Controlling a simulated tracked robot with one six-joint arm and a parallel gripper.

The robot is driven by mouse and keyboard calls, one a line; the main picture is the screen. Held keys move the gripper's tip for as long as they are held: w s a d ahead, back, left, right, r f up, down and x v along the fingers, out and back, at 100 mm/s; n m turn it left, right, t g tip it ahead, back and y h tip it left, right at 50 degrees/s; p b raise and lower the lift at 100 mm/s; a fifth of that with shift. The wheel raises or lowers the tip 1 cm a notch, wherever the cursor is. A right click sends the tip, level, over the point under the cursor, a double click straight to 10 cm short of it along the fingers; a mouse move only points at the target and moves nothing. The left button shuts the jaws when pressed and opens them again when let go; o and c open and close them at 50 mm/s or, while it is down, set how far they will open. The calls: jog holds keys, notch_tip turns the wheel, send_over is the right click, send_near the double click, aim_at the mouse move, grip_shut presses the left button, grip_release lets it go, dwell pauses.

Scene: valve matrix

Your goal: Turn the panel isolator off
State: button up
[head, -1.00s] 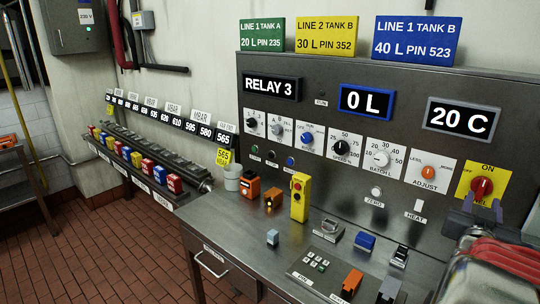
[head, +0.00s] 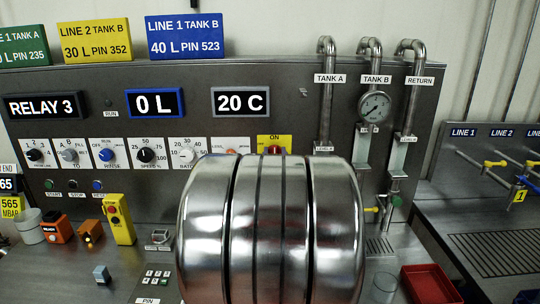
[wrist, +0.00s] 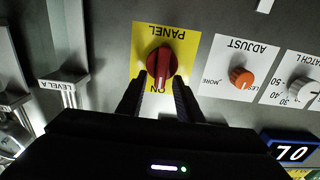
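The panel isolator is a red rotary knob (wrist: 161,64) on a yellow plate (wrist: 140,50), marked PANEL and ON, upside down in the wrist view. Its grip bar stands nearly upright in that view, one end toward ON. My gripper (wrist: 158,84) is open, with its two dark fingers on either side of the knob's ON end. I cannot tell whether they touch it. In the head view, only the top of the yellow plate (head: 286,141) and a bit of the red knob (head: 275,150) show above my arm, which hides the gripper.
The orange ADJUST knob (wrist: 241,77) is beside the isolator. Pipes (head: 325,110) with a gauge (head: 374,106) rise to the right in the head view. A yellow pendant (head: 119,220) stands on the bench left; a red tray (head: 430,284) lies right.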

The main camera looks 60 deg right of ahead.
jog(key=shift+c, duration=0.4)
grip_shut()
jog(key=shift+a, duration=0.1)
